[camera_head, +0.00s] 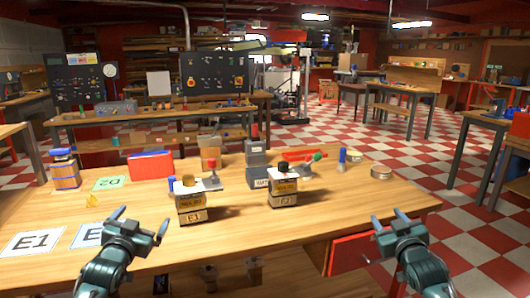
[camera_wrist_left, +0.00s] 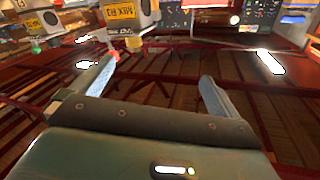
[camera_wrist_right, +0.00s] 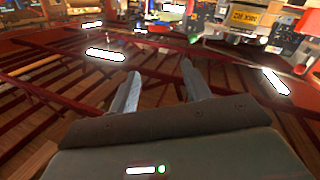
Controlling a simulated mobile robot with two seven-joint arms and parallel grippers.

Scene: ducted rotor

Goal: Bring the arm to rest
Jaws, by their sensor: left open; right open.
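My left gripper (camera_head: 141,226) is at the table's front edge at left, with its fingers apart and nothing between them. Its two fingers also show empty in the left wrist view (camera_wrist_left: 155,85). My right gripper (camera_head: 388,220) is near the table's front right corner, open and empty. It also shows with spread, empty fingers in the right wrist view (camera_wrist_right: 160,85). Both arms come in from the bottom of the head view. Neither gripper touches any object that I can see.
The wooden table (camera_head: 345,215) carries two labelled boxes, E1 (camera_head: 193,203) and E2 (camera_head: 284,194). An E1 card (camera_head: 32,241), a green D2 card (camera_head: 108,183), a blue-banded barrel (camera_head: 65,170) and a red box (camera_head: 150,166) lie at left. A red drawer (camera_head: 350,252) stands open below the right front edge.

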